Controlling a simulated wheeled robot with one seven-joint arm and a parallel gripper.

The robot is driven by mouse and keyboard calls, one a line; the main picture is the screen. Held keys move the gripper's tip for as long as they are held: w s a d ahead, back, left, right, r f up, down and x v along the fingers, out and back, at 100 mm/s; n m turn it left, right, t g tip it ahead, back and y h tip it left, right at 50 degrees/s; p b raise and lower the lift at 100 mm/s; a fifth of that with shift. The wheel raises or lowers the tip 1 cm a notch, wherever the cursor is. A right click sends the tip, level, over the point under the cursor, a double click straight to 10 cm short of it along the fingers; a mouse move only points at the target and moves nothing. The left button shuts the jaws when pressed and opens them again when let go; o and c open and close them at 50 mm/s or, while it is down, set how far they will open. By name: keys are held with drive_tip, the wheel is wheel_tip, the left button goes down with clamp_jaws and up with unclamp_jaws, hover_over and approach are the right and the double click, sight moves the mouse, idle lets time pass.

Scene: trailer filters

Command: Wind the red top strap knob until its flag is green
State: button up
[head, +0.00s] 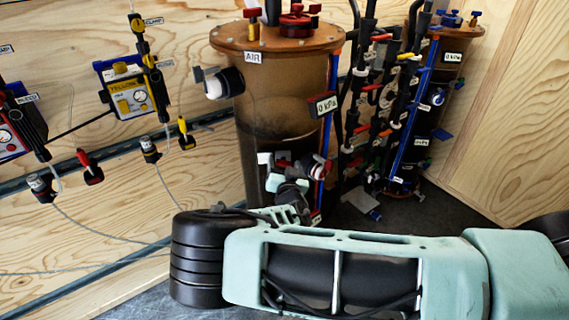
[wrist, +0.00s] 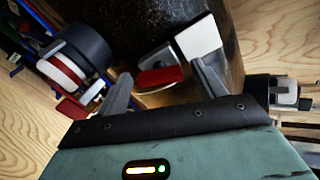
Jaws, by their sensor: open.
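The brown filter vessel (head: 285,95), labelled AIR, stands in the middle of the head view. My gripper (head: 284,172) is at its lower front. In the wrist view my gripper (wrist: 160,72) is open, with a red part (wrist: 160,77) between or just beyond its fingertips. I cannot tell whether it touches them, or whether this is the top strap knob or its flag. A white block (wrist: 197,37) is by the right finger; it also shows in the head view (head: 264,158). No green flag is clear to me.
A red-and-white round fitting with a dark collar (wrist: 66,70) is left of the fingers in the wrist view. A red knob (head: 297,15) tops the vessel lid. Black pipes with coloured valves (head: 372,110) crowd the right. Gauges (head: 128,92) hang on the plywood wall.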

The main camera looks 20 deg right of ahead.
drive_tip(key=shift+w, duration=0.1)
drive_tip(key=c, duration=1)
drive_tip(key=shift+f+n+b, duration=0.1)
drive_tip(key=shift+n+b, duration=0.2)
drive_tip(key=shift+b, duration=0.1)
drive_tip(key=shift+o, duration=0.2)
drive_tip(key=shift+n+b, duration=1.15)
drive_tip(key=shift+n, duration=0.05)
drive_tip(key=shift+n+b, duration=0.9)
drive_tip(key=shift+n, duration=0.5)
drive_tip(key=o, duration=1)
drive_tip(key=shift+c, duration=0.2)
